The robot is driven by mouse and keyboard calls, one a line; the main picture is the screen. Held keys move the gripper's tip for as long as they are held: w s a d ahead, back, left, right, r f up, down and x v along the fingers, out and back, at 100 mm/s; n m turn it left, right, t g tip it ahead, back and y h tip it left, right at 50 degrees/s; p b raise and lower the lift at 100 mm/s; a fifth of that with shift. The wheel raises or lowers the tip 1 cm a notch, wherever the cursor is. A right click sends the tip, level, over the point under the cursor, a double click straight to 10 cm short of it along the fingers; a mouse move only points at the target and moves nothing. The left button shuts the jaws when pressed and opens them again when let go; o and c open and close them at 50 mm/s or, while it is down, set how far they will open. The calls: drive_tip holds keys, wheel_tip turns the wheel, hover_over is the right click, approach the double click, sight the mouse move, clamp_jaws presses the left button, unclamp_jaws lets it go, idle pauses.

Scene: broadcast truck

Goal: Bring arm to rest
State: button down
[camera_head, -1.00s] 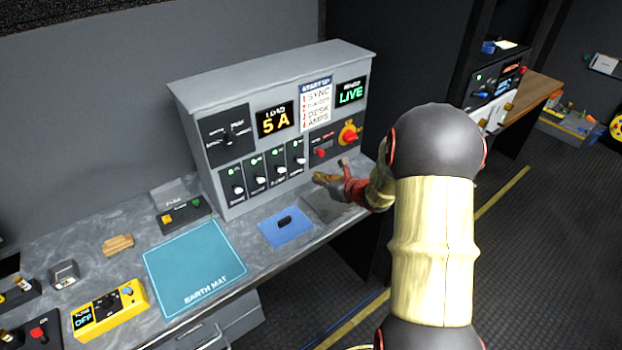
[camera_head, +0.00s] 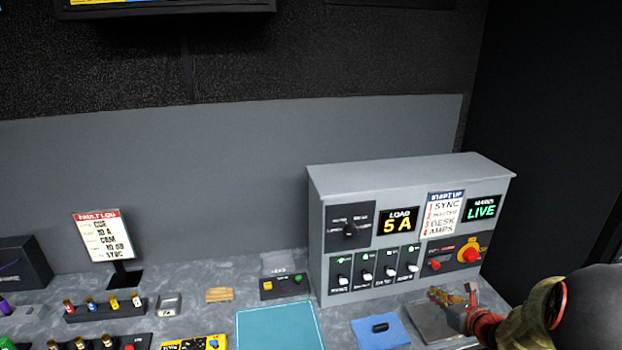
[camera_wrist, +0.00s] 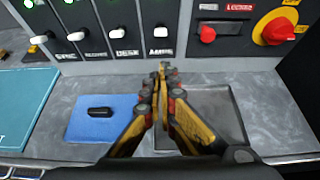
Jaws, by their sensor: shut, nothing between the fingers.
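My gripper (camera_wrist: 161,75) is shut and empty, seen from behind in the wrist view. It is above the counter in front of the grey switch panel (camera_wrist: 180,58), over the edge of a dark square tray (camera_wrist: 215,115). In the head view my gripper (camera_head: 437,293) is at the lower right, below the panel's red knobs. My arm enters from the right edge and is mostly cut off.
The panel's screens read "LOAD 5 A" (camera_head: 399,225) and "LIVE" (camera_head: 482,209). A blue mat (camera_head: 385,337) with a black piece lies left of my gripper.

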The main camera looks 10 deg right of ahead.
drive_tip(key=s+a+r+n+g+y, duration=0.1)
drive_tip(key=s+a+n+g+y, duration=0.25)
drive_tip(key=s+a+n, duration=0.55)
drive_tip(key=s+a+r+n+g+y, duration=0.15)
drive_tip(key=s+a+n+g, duration=0.25)
drive_tip(key=s+a+n, duration=0.5)
drive_tip(key=s+a+r+n+g+h, duration=0.2)
drive_tip(key=s+a+r+n+h, duration=0.3)
drive_tip(key=s+r+n, duration=0.65)
drive_tip(key=a+r+n, duration=0.1)
drive_tip(key=n, duration=0.1)
drive_tip(key=a+n+t, duration=0.1)
drive_tip(key=a+n, duration=0.1)
drive_tip(key=w+a+r+n+t, duration=0.1)
drive_tip(key=n, duration=0.1)
drive_tip(key=shift+w+a+r+t, duration=0.1)
drive_tip(key=shift+a+r+t, duration=0.15)
drive_tip(key=shift+a+r, duration=0.15)
